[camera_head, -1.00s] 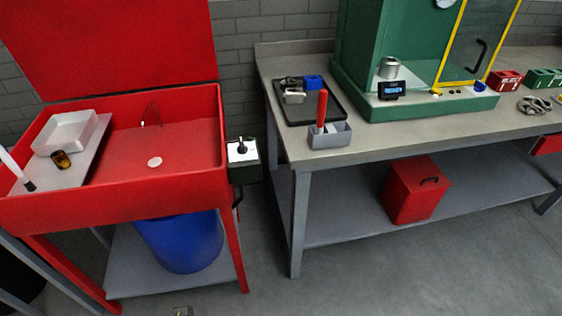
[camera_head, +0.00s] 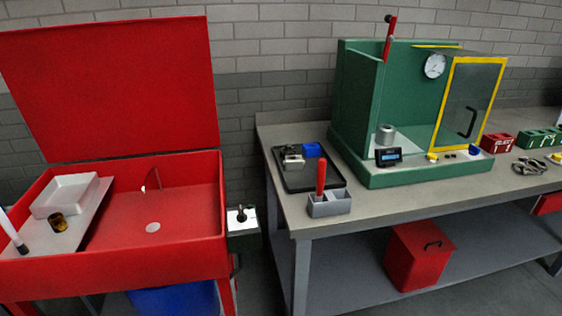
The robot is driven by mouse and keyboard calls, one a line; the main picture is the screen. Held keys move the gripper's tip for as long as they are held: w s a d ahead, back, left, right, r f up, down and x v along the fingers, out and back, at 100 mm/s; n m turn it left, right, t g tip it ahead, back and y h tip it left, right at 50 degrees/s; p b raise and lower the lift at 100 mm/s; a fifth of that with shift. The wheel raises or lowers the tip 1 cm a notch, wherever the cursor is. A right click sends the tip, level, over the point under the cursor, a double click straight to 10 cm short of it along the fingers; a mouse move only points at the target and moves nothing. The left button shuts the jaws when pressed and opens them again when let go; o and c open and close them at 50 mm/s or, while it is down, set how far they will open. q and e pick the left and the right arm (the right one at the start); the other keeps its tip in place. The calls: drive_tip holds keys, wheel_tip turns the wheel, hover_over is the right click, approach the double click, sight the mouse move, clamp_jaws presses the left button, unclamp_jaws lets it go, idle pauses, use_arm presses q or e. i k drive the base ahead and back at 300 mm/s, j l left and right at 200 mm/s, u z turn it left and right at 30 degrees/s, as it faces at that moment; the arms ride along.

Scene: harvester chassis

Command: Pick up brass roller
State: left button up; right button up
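A small brass-coloured cylinder (camera_head: 58,222), which looks like the brass roller, stands on the grey side shelf of the red wash basin (camera_head: 120,262) at the left. It is just in front of a white tray (camera_head: 68,195). It is too small to make out in detail. Neither of my grippers shows in the head view, and nothing is seen touching the cylinder.
A white brush-like tool (camera_head: 14,233) lies left of the cylinder. The basin's raised red lid (camera_head: 110,90) stands behind. On the grey bench (camera_head: 400,203) at right are a black tray (camera_head: 325,183), a grey bin (camera_head: 330,205) and a green machine (camera_head: 362,110).

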sight(57, 220)
drive_tip(key=u, duration=0.75)
